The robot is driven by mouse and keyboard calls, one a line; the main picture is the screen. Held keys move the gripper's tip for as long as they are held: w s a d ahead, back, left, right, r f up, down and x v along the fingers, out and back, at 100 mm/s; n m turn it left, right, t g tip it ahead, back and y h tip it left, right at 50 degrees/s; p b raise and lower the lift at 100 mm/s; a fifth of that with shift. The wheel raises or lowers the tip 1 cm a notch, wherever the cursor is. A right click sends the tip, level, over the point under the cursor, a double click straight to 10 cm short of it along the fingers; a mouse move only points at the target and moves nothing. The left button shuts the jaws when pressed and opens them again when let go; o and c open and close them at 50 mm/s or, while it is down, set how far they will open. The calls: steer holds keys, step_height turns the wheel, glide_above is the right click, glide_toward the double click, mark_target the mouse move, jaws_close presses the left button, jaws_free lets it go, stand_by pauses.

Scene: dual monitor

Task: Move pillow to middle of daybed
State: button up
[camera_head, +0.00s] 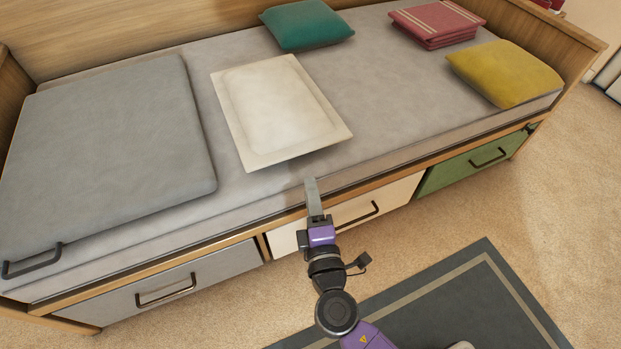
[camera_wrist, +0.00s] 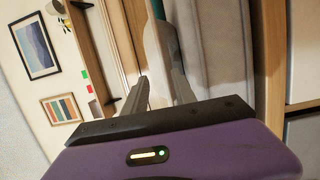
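A flat cream pillow (camera_head: 275,108) lies at an angle near the middle of the daybed mattress (camera_head: 385,100), with its near edge close to the front. A teal pillow (camera_head: 306,25) lies behind it at the back, and a yellow pillow (camera_head: 503,73) lies at the right end. My gripper (camera_head: 311,183) is at the mattress's front edge, just below the cream pillow's near edge in the head view. In the wrist view, its two fingers (camera_wrist: 157,72) are apart, and the cream pillow (camera_wrist: 158,48) shows beyond them. Contact cannot be told.
A large grey cushion (camera_head: 110,140) with a black handle covers the left end. Folded red cloth (camera_head: 437,22) lies at the back right. Drawers with black handles, such as the green drawer (camera_head: 465,172), line the front. A dark rug (camera_head: 455,305) lies on the floor.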

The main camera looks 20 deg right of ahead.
steer(key=shift+s, duration=0.25)
steer(key=shift+f, duration=0.1)
steer(key=s+d+f+m+g+y, duration=0.1)
steer(key=s+f+m+g+y, duration=0.15)
steer(key=s, duration=0.65)
steer(key=s+d+f+m+g+y, duration=0.1)
steer(key=s+f+m+y, duration=0.2)
steer(key=s, duration=0.6)
steer(key=s+d+r+m+h, duration=0.1)
steer(key=s+r+m, duration=0.8)
steer(key=s+r, duration=0.3)
steer(key=shift+s+d+r+t, duration=0.35)
steer(key=shift+s+t, duration=0.1)
steer(key=shift+s, duration=0.35)
steer(key=shift+m, duration=0.25)
